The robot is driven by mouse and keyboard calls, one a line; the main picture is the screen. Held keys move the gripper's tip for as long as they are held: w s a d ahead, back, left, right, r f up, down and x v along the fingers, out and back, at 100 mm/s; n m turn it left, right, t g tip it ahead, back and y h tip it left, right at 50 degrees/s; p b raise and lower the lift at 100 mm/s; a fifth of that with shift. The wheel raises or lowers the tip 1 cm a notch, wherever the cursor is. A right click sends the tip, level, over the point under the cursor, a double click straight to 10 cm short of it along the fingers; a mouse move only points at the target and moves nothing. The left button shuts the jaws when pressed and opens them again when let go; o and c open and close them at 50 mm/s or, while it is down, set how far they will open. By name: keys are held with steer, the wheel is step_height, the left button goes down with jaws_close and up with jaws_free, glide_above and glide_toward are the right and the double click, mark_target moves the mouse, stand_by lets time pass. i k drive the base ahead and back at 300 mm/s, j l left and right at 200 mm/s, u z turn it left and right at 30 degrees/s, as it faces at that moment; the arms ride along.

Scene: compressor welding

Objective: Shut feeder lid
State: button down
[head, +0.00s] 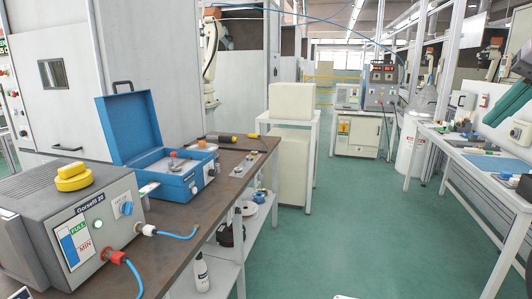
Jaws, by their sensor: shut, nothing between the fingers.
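A blue box (177,190) stands on the brown bench with its blue lid (131,124) open. The lid stands up at the back left of the box, tilted back, with a dark handle on its top edge. The box's light inner panel shows, with small parts on it. The front has dark knobs. No label on the box can be read as a feeder.
Tools lie behind the box. A white worktable (487,180) stands at right. The green floor (310,235) between is clear.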

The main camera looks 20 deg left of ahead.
mark_target(129, 121)
steer(key=i+u, duration=0.15)
steer(key=i, duration=0.5)
steer(key=i+l+u, duration=0.1)
steer(key=i, duration=0.55)
steer(key=i+u, duration=0.25)
steer(key=u, duration=0.2)
steer(key=i+l+u, duration=0.2)
steer(key=u, duration=0.2)
steer(key=i+l+u, duration=0.2)
steer(key=u, duration=0.25)
steer(key=i+l, duration=0.05)
steer(key=i, duration=0.05)
